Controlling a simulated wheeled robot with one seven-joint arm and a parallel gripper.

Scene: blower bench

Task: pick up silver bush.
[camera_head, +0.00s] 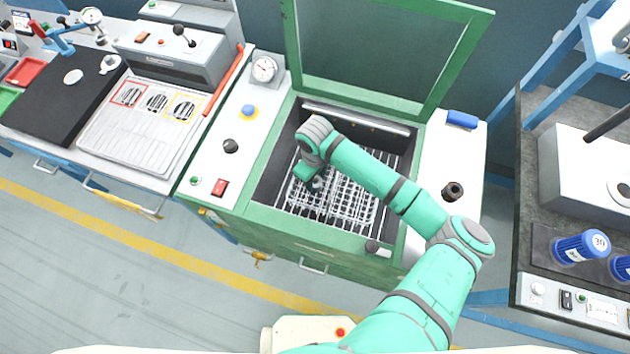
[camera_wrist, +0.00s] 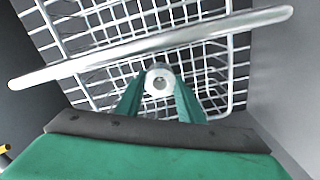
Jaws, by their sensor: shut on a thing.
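The silver bush (camera_wrist: 160,82) shows in the wrist view as a small round ring with a dark hole. It sits between the tips of my gripper (camera_wrist: 160,100), whose green fingers are shut on it. Wire basket bars lie around and below it; I cannot tell whether it touches them. In the head view my gripper (camera_head: 314,184) reaches down into the open green machine, over the left part of the wire basket (camera_head: 350,205). The bush is not clearly visible in that view.
The machine's green lid (camera_head: 385,55) stands open at the back. A metal bar (camera_wrist: 230,32) crosses close in the wrist view. The chamber walls surround the basket. A workbench with a grated tray (camera_head: 140,135) is at left; blue-capped bottles (camera_head: 580,247) are at right.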

